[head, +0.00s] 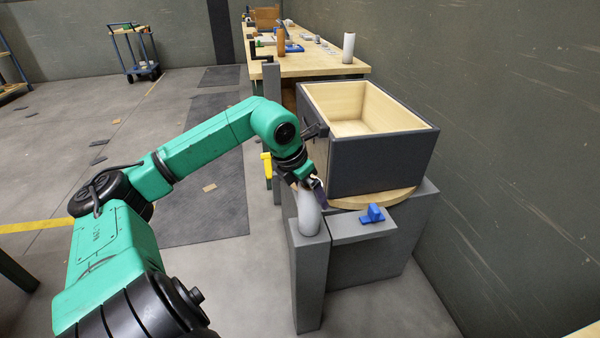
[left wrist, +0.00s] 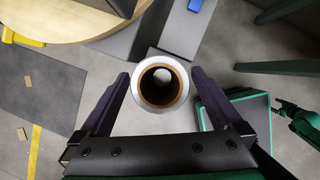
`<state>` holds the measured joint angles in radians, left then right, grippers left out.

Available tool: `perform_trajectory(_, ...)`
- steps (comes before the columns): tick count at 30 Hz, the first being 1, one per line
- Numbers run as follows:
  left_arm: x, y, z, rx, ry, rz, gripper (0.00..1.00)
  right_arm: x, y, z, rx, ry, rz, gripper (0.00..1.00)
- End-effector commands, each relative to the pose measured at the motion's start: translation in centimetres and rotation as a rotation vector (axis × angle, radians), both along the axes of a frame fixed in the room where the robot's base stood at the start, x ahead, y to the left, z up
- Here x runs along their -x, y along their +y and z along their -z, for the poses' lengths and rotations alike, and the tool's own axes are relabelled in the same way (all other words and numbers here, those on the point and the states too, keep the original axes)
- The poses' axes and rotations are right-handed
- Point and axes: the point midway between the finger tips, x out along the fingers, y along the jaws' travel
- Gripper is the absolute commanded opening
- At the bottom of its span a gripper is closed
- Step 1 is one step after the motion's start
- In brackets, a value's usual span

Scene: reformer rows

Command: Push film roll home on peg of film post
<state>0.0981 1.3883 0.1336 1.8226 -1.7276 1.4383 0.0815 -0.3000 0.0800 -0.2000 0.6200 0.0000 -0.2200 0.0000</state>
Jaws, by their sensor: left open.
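The film roll (head: 310,214) is a pale grey-white cylinder at the top of the grey film post (head: 308,275). In the left wrist view the roll (left wrist: 183,94) shows end-on with a brown core. A pale spot shows inside the core; I cannot tell whether it is the peg, or how far the roll sits on it. My left gripper (head: 318,190) is at the roll's upper end. In the left wrist view its open dark fingers (left wrist: 160,77) stand on either side of the roll, with visible gaps.
A dark box with a pale wooden inside (head: 375,158) stands on a round wooden plate (head: 372,200) close right of the gripper. A blue piece (head: 373,214) sits on a grey ledge beside the post. A long workbench (head: 310,66) stands behind. The floor left is mostly clear.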

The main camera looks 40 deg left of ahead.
Motion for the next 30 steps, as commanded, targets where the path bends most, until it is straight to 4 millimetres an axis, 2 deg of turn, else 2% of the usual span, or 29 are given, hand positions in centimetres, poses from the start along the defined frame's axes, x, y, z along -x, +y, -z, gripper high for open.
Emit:
perform_trajectory(1,0.4,0.1,-0.4,-0.003,0.002,0.001,1.0,0.0,0.0,0.7,0.0,0.0,0.0,0.9)
perform_trajectory(5,1.5,0.1,-3.4,-0.002,-0.003,0.002,1.0,0.0,0.0,1.4,0.0,0.0,0.0,0.9)
perform_trajectory(9,2.9,0.3,-6.8,-0.002,-0.003,0.002,1.0,0.0,0.0,1.4,0.0,0.0,0.0,0.9)
perform_trajectory(12,3.5,0.5,-8.5,-0.002,-0.003,0.001,1.0,0.0,0.0,1.3,0.0,0.0,0.0,0.9)
perform_trajectory(17,4.0,0.5,-9.4,0.0,0.0,0.002,1.0,0.0,0.0,1.3,0.0,0.0,0.0,0.9)
perform_trajectory(30,4.0,0.5,-9.3,0.0,0.0,0.002,1.0,0.0,0.0,1.3,0.0,0.0,0.0,0.9)
